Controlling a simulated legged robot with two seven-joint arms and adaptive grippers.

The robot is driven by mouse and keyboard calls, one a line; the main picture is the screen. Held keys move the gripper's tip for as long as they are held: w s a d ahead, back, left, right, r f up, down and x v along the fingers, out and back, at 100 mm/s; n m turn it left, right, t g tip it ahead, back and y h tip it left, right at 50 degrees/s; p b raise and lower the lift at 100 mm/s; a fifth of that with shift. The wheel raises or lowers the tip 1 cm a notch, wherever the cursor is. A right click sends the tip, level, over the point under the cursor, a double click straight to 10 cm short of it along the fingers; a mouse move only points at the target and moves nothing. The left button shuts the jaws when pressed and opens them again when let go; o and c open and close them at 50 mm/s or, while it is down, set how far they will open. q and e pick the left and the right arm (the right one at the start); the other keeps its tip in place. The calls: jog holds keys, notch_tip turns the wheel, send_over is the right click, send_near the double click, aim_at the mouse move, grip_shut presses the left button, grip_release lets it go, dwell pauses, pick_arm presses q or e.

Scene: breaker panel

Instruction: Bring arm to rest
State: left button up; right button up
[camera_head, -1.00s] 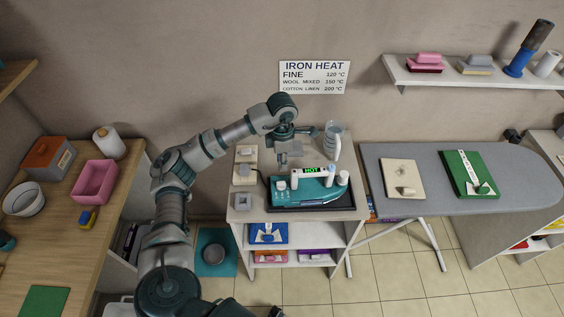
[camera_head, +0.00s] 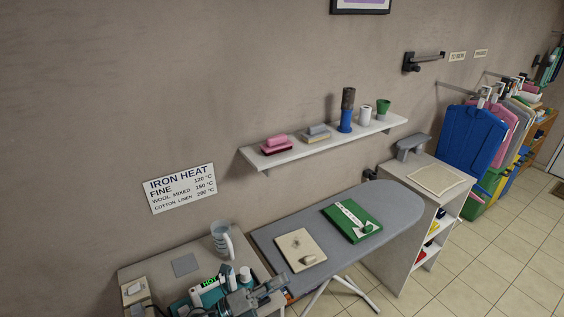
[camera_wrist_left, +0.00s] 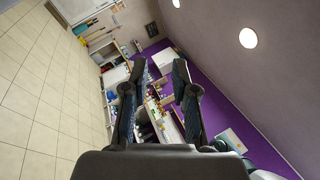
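My left gripper (camera_head: 268,289) shows low in the head view, in front of the small cabinet and close to the teal iron (camera_head: 207,291) with its green "HOT" display. In the left wrist view my left gripper (camera_wrist_left: 160,72) has its two dark fingers apart with nothing between them. That view looks across the room at floor, shelves and a purple band. Much of my arm is cut off by the lower edge of the head view. My right gripper is in neither view.
The grey ironing board (camera_head: 385,203) stands right of the cabinet, with a beige cloth (camera_head: 299,244) and a green folded item (camera_head: 340,228) on it. A jug (camera_head: 222,240) stands behind the iron. A wall shelf (camera_head: 300,147) runs above. Clothes (camera_head: 470,140) hang at right.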

pick_arm(q)
jog(key=w+a+f+n+t+y, duration=0.2)
jog(key=a+f+n+t+y, duration=0.2)
jog(key=a+n+t+y, duration=0.55)
jog(key=w+a+f+n+t+y, duration=0.2)
jog(key=a+f+n+y, duration=0.3)
jog(key=n, duration=0.9)
jog(key=s+a+f+n+g+y, duration=0.2)
jog(key=f+n+y, duration=0.1)
jog(key=f, duration=0.2)
jog(key=s+a+f+n+g+y, duration=0.2)
jog(key=s+f+n+g+y, duration=0.1)
jog(key=f+n, duration=0.15)
jog(key=s+a+f+n+g, duration=0.1)
jog(key=s+f+n+g, duration=0.1)
jog(key=s+f+g, duration=0.55)
jog(key=s+a+f+n+g, duration=0.1)
jog(key=s+f+n+g, duration=0.15)
jog(key=s+f, duration=0.95)
jog(key=s+f+m+g, duration=0.1)
jog(key=s+f, duration=0.1)
jog(key=f, duration=1)
jog(key=s+f+g, duration=0.1)
jog(key=s+f, duration=0.2)
jog(key=f, duration=0.8)
jog(key=s+a+f+g, duration=0.1)
jog(key=s+a+f, duration=0.2)
jog(key=s+f, duration=1.2)
jog(key=shift+s+f, duration=0.35)
jog(key=shift+s, duration=0.65)
